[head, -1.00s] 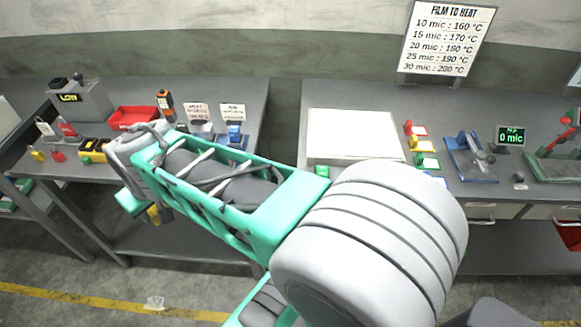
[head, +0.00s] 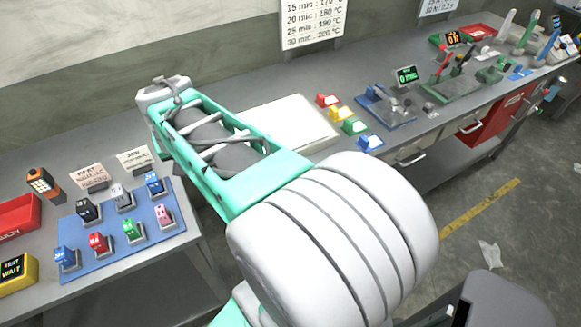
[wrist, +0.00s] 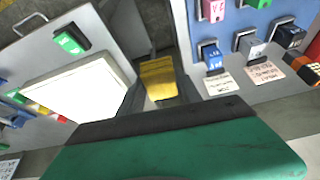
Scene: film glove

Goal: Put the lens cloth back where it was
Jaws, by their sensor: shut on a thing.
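A flat yellow piece (wrist: 158,80), which I take to be the lens cloth, sits between my fingers in the wrist view. My gripper (wrist: 157,97) is shut on it, over the gap between the two benches. In the head view my own arm hides the fingers and the yellow piece. The white panel (head: 292,118) lies flat on the right-hand bench; it also shows left of my gripper in the wrist view (wrist: 75,82). I cannot tell which spot the cloth came from.
A blue board (head: 75,243) with several colored blocks lies on the left bench, with small signs (head: 92,175) behind it. Red, yellow, green and blue blocks (head: 341,113) stand right of the panel. A small green labelled block (wrist: 70,40) lies near the bench front.

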